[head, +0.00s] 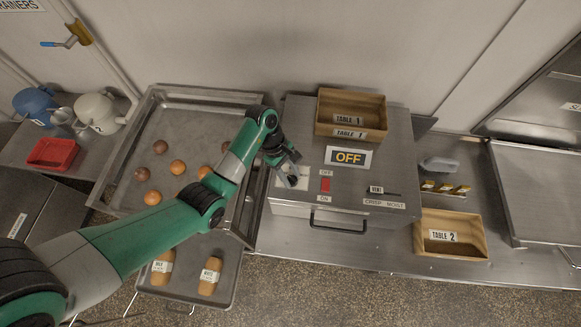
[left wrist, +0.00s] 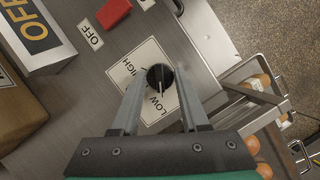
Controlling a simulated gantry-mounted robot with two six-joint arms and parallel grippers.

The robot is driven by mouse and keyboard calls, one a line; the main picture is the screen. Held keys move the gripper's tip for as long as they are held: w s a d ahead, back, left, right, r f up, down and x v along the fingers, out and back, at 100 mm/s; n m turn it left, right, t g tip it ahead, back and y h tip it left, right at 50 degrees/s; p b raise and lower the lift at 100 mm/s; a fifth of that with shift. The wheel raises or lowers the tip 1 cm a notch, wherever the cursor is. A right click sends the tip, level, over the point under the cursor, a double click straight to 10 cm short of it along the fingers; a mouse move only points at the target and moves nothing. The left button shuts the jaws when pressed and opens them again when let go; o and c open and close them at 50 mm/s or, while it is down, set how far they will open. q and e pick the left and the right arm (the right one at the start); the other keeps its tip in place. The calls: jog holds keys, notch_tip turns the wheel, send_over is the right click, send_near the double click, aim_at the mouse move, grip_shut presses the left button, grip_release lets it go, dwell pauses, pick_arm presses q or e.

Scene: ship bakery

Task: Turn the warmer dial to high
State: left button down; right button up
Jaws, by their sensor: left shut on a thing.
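The white line on the knob points toward the bottom of the left wrist view, near the LOW side. My left gripper (head: 294,180) is over the plate and shut on the dial, with one finger on each side of the knob in the left wrist view (left wrist: 160,90). My right gripper is in neither view.
A red switch (head: 325,184) between OFF and ON labels sits right of the dial. A VENT slider (head: 378,191) is farther right. A wooden TABLE 1 box (head: 350,114) stands on the warmer's back; a TABLE 2 box (head: 450,238) stands right. A bun tray (head: 185,112) lies left.

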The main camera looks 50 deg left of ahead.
pick_arm(q)
jog(key=shift+m, duration=0.3)
jog(key=m+g+b, duration=0.2)
jog(key=m+b, duration=0.1)
jog(key=m, duration=0.1)
jog(key=shift+w+f, duration=0.1)
jog(key=shift+w, duration=0.05)
jog(key=shift+w+m+g+b, duration=0.1)
jog(key=shift+m+g+b, duration=0.6)
jog(key=shift+m, duration=1.4)
jog(key=shift+y, duration=0.3)
jog(key=shift+c, duration=2.1)
grip_release()
